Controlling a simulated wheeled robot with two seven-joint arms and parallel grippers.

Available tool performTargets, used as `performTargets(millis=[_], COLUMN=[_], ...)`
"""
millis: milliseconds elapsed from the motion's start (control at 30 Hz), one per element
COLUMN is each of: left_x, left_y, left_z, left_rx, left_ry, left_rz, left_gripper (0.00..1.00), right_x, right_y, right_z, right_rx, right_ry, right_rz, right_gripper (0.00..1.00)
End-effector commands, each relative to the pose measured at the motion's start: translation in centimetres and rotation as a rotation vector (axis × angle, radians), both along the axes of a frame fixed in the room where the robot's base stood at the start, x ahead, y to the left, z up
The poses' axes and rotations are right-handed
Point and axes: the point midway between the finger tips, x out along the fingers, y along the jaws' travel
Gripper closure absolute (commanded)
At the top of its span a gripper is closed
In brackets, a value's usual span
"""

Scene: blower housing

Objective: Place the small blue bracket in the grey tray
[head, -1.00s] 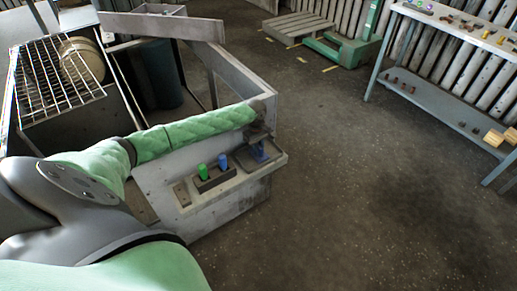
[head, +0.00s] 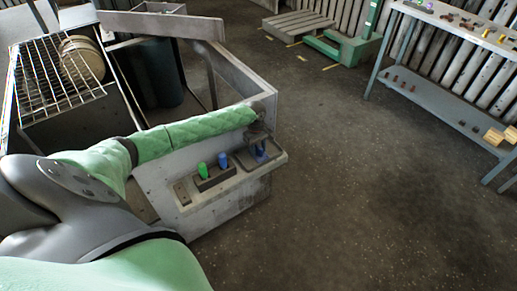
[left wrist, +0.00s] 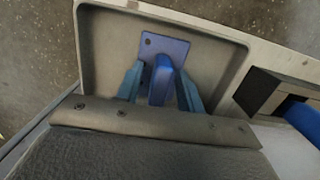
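The small blue bracket (left wrist: 161,72) lies in the grey tray (left wrist: 103,50), its flat plate down on the tray floor and its upright part towards the wrist camera. My left gripper (left wrist: 160,92) has one finger on each side of the upright part, with a visible gap on both sides, so it looks open around the bracket. In the head view, my left gripper (head: 259,146) points down over the grey tray (head: 242,161) at the end of the ledge, and largely hides the bracket. My right gripper is not in view.
A dark holder (head: 214,180) with a green peg (head: 202,170) and a blue peg (head: 222,160) stands beside the tray on the ledge. A wire-mesh rack (head: 50,85) is at the left. A workbench (head: 440,95) stands at the far right, with open floor between.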

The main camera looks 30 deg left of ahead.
Motion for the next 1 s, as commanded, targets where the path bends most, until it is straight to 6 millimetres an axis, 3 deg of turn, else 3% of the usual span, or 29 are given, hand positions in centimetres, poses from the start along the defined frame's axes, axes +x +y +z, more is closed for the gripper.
performTargets(millis=[200, 467, 733, 1000], left_x=[0.0, 0.3, 0.5, 0.5], left_y=[0.1, 0.6, 1.1, 1.1], left_z=[0.5, 5.1, 9.9, 11.8], left_rx=[0.0, 0.001, 0.0, -0.002], left_ry=[0.0, -0.001, -0.002, 0.0], left_rz=[0.0, 0.0, -0.001, -0.006], left_gripper=[0.62, 0.62, 0.62, 0.62], right_x=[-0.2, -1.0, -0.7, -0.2], right_y=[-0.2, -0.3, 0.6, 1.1], right_z=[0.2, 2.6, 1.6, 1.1], right_rx=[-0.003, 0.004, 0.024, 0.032], right_ry=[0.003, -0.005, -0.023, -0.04], right_rz=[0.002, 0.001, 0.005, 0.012], right_gripper=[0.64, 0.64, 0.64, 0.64])
